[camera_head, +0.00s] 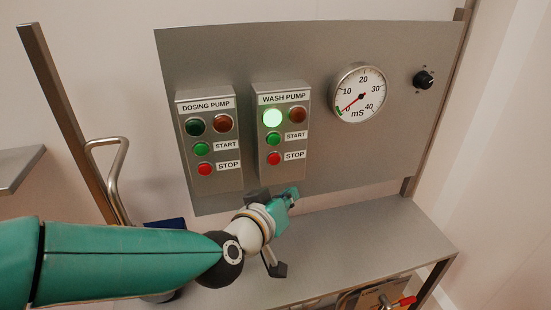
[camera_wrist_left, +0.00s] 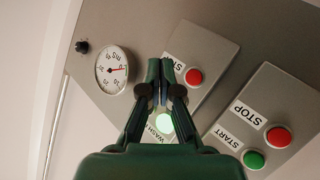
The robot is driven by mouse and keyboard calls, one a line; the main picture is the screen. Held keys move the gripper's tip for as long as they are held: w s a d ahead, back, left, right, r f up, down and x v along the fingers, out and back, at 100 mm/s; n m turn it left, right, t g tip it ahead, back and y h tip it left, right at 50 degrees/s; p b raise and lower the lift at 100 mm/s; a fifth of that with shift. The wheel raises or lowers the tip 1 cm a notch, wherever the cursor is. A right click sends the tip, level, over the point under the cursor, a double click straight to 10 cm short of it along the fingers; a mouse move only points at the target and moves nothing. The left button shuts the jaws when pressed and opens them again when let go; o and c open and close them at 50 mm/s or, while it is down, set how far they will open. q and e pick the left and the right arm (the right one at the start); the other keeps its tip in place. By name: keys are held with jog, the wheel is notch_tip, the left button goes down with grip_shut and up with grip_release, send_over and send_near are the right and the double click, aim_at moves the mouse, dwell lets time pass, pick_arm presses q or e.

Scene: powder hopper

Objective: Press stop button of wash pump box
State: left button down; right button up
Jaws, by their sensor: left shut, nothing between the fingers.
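The wash pump box (camera_head: 283,172) is on the upright grey panel, with a lit green lamp (camera_head: 272,118), a dark red lamp (camera_head: 297,115), a green start button (camera_head: 274,140) and a red stop button (camera_head: 274,158). My left gripper (camera_head: 292,193) is below this box, apart from the stop button. In the left wrist view, the gripper (camera_wrist_left: 160,66) is shut and empty, its tips beside the red stop button (camera_wrist_left: 193,77). The gripper hides part of the box's labels and its start button there. My right gripper is not in view.
The dosing pump box (camera_head: 207,183) stands left of the wash pump box, with its own stop button (camera_head: 204,169). A round gauge (camera_head: 359,92) and a black knob (camera_head: 424,79) are to the right. A metal shelf (camera_head: 400,235) lies below the panel.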

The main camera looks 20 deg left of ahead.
aim_at(274, 159)
pick_arm(q)
jog(key=shift+w, duration=0.15)
jog(key=w+a+b, duration=0.3)
jog(key=w+a, duration=0.2)
jog(key=w, duration=0.2)
dwell(0.3)
jog(key=shift+w+b, duration=0.1)
jog(key=shift+b, duration=0.2)
dwell(1.1)
jog(key=shift+w+a, duration=0.2)
jog(key=shift+w, duration=0.05)
jog(key=shift+w+a, duration=0.25)
jog(key=shift+w, duration=0.05)
dwell(0.8)
jog(key=shift+r, duration=0.1)
jog(key=shift+s+d, duration=0.45)
jog(key=shift+s, duration=0.2)
